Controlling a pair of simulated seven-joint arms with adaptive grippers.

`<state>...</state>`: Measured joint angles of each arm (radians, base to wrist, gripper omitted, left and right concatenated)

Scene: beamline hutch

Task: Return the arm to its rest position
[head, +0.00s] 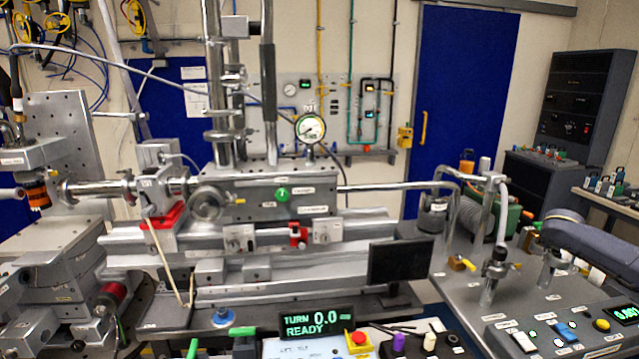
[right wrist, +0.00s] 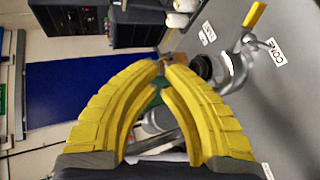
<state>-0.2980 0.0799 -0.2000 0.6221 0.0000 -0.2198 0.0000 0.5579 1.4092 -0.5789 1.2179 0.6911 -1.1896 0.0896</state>
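My right gripper (right wrist: 162,66) fills the middle of the right wrist view. Its two yellow ribbed fingers arch inward and come together at the tips. I see nothing held between them; bench parts show through the gap behind. A silver fitting with a yellow handle (right wrist: 254,15) stands beyond the fingers to the right, apart from them as far as I can tell. A dark grey rounded arm link (head: 605,245) comes into the head view from the right, above the bench; its gripper cannot be made out there. My left gripper is not in view.
A grey bench (head: 455,290) on the right carries a silver valve post (head: 490,278) and a switch panel (head: 540,335). A red stop button (head: 358,338) is beside the display.

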